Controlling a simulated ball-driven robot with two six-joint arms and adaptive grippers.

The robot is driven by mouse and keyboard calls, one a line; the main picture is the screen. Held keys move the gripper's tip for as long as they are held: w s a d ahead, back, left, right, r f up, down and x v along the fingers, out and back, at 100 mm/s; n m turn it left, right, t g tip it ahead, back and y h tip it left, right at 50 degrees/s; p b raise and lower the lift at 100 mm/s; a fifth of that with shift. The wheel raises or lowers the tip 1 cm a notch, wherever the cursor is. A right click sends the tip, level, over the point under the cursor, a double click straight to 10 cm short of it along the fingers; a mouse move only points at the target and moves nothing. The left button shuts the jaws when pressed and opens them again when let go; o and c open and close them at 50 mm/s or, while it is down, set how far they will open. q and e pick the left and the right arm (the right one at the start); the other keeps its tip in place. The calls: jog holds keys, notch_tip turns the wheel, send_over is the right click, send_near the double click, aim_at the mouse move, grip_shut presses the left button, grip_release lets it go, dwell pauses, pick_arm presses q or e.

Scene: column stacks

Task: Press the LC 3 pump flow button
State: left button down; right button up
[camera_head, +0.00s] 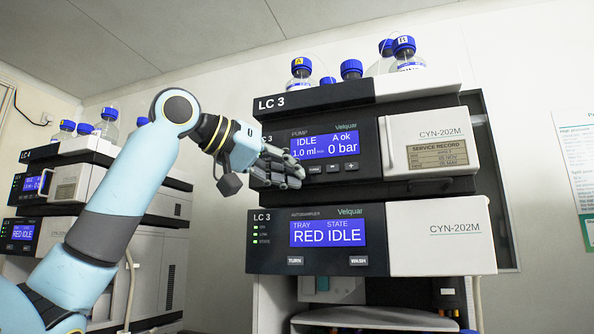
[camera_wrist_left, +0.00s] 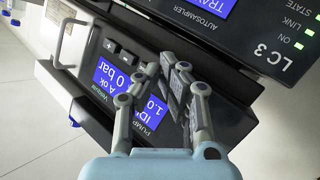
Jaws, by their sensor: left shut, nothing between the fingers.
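The LC 3 pump (camera_head: 325,146) is the upper dark-fronted module, its blue screen (camera_head: 325,145) reading IDLE, A ok, 1.0 ml and 0 bar. Under the screen is a row of small buttons: a labelled one (camera_head: 315,168) too small to read surely, then minus (camera_head: 333,167) and plus (camera_head: 351,166). My left gripper (camera_head: 298,171) is shut and empty, in front of the pump's lower left, just left of the labelled button. In the left wrist view its fingertips (camera_wrist_left: 164,70) overlap the panel beside the minus button (camera_wrist_left: 128,57); contact cannot be told. My right gripper is out of view.
Below is the LC 3 autosampler (camera_head: 330,238) with TURN and WASH buttons. A white door with a handle (camera_head: 385,146) stands right of the pump screen. Blue-capped bottles (camera_head: 351,70) stand on top. The LC 4 stack (camera_head: 35,185) is at left, behind my arm.

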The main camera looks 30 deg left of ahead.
pick_arm(q)
jog(key=shift+w, duration=0.15)
dwell(0.5)
jog(key=shift+s+d, duration=0.15)
jog(key=shift+s, duration=0.65)
jog(key=s+b, duration=0.1)
jog(key=s, duration=0.1)
jog(key=s+d, duration=0.1)
jog(key=s, duration=0.2)
jog(key=shift+b, duration=0.35)
jog(key=shift+w+f, duration=0.1)
dwell(0.3)
